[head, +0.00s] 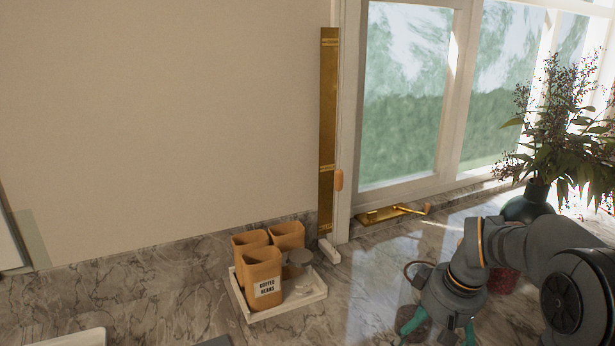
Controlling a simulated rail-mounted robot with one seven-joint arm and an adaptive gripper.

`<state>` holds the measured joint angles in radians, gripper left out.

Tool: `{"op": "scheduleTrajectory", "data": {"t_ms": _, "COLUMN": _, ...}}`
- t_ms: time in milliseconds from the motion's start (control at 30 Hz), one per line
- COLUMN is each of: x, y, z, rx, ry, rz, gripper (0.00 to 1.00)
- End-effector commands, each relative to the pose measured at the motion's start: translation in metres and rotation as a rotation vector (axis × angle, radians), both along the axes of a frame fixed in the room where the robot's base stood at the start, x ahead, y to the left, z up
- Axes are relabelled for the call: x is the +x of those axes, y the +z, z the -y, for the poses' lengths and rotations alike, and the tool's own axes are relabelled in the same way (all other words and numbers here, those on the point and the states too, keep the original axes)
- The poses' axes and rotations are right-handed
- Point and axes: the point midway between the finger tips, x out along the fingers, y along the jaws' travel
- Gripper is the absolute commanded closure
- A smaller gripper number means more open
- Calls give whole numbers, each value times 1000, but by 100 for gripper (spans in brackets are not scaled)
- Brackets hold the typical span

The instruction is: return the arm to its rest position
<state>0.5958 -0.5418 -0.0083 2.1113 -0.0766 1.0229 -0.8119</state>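My gripper (438,332) is at the lower right of the head view, pointing down over the marble counter (362,290). Its two teal fingers are spread apart, and I see nothing held between them. The fingertips are close to the bottom edge of the picture, so their height above the counter is hard to tell. My grey arm reaches in from the right edge and is bent at the wrist.
A white tray (290,311) with several tan canisters (262,277) stands left of my gripper. A dark teal vase (528,204) with a leafy plant (565,130) stands behind my arm. A red object (503,281) is partly hidden by my arm. Counter between tray and gripper is clear.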

Motion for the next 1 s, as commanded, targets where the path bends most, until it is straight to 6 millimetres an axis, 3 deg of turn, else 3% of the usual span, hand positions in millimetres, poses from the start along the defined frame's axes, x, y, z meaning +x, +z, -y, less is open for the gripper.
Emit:
{"op": "scheduleTrajectory", "data": {"t_ms": 100, "x": -1, "y": 6, "z": 20, "rx": 69, "ry": -159, "rz": 29, "gripper": 7}}
{"op": "scheduleTrajectory", "data": {"t_ms": 600, "x": -33, "y": -71, "z": 33, "rx": 60, "ry": -212, "rz": -79, "gripper": 7}}
{"op": "scheduleTrajectory", "data": {"t_ms": 1000, "x": -58, "y": -110, "z": 38, "rx": 28, "ry": -150, "rz": -188, "gripper": 7}}
